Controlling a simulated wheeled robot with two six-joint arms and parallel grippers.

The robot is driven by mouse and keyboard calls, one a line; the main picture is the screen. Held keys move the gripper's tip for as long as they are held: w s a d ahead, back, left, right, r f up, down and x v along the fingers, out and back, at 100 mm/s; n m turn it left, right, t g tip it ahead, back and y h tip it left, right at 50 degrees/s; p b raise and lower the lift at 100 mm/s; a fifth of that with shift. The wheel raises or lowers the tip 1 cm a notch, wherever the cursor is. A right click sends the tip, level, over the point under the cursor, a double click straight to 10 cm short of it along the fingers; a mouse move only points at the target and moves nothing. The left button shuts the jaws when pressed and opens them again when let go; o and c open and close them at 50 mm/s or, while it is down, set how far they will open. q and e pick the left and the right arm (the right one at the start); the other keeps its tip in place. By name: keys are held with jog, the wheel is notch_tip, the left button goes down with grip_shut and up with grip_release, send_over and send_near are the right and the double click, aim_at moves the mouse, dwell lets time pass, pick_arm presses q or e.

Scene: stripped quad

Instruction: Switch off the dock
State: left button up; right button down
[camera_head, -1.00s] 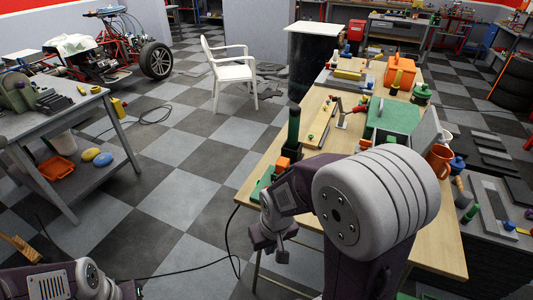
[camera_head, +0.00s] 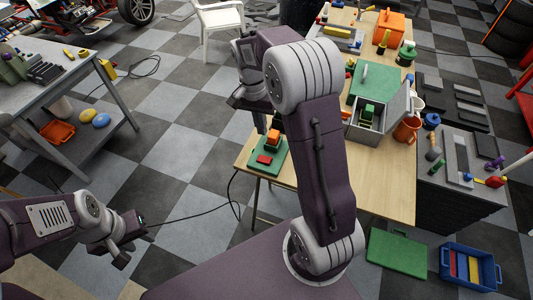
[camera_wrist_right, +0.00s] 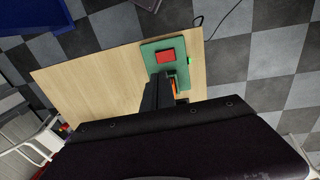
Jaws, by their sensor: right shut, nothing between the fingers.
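The dock looks to be the green base (camera_head: 268,160) at the near left corner of the wooden table, with a red square part (camera_head: 264,159) and an orange block on it. In the right wrist view the green base (camera_wrist_right: 150,52) shows the red part (camera_wrist_right: 166,56) and a small bright green spot at its edge. My right gripper (camera_head: 261,122) points down above the base, its fingers shut and empty. In the wrist view its fingers (camera_wrist_right: 157,88) partly cover the orange block. My left gripper (camera_head: 132,240) hangs low at left, far from the dock; its jaw gap is unclear.
The wooden table (camera_head: 380,190) holds an open grey box (camera_head: 376,122) with green contents, an orange mug (camera_head: 407,130) and a green mat. A black cable runs along the floor at left. A green case (camera_head: 398,253) and blue crate (camera_head: 470,265) lie on the floor at right.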

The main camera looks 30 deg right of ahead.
aim_at(267, 161)
jog(key=f, duration=0.9)
jog(key=s+d+f+p, duration=0.1)
jog(key=f, duration=0.3)
jog(key=shift+s+f, duration=0.1)
jog(key=shift+f, duration=0.4)
jog(key=shift+d+f, duration=0.1)
jog(key=shift+f, duration=0.15)
jog(key=shift+s+r, duration=0.1)
jog(key=shift+s, duration=0.1)
jog(key=shift+w, duration=0.15)
